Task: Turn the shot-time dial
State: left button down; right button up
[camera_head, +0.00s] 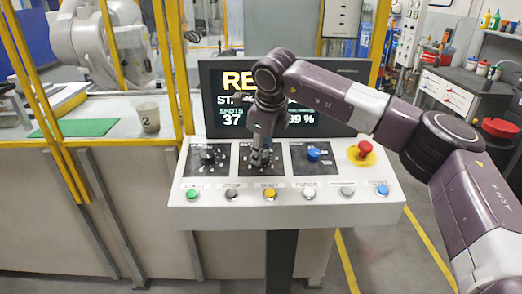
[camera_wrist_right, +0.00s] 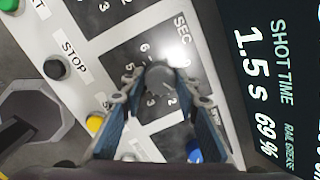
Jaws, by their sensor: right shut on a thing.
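The shot-time dial is the dark round knob in the middle of the panel, on a black plate with white numerals. It shows between the fingers in the right wrist view (camera_wrist_right: 158,75), with "SEC" printed beside it. My right gripper (camera_head: 261,155) comes down on it from above and hides most of it in the head view. In the right wrist view my right gripper (camera_wrist_right: 157,88) has one finger on each side of the knob and is shut on it. The screen (camera_wrist_right: 275,85) reads "SHOT TIME 1.5 s" and 69 %. My left gripper is not in view.
The white control panel (camera_head: 290,209) also carries a left dial (camera_head: 208,156), a blue knob (camera_head: 314,155), a red emergency button (camera_head: 363,148) and a front row of coloured buttons. My right arm covers part of the screen (camera_head: 222,102). A cup (camera_head: 149,117) stands left.

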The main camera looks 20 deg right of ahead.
jog(key=shift+d+r+n+p, duration=0.15)
jog(key=shift+n+p, duration=0.2)
jog(key=shift+n, duration=1.25)
jog(key=shift+w, duration=0.1)
jog(key=o, duration=1.2)
jog(key=shift+c, duration=0.2)
jog(key=v, duration=1.2)
jog(key=shift+d, duration=0.2)
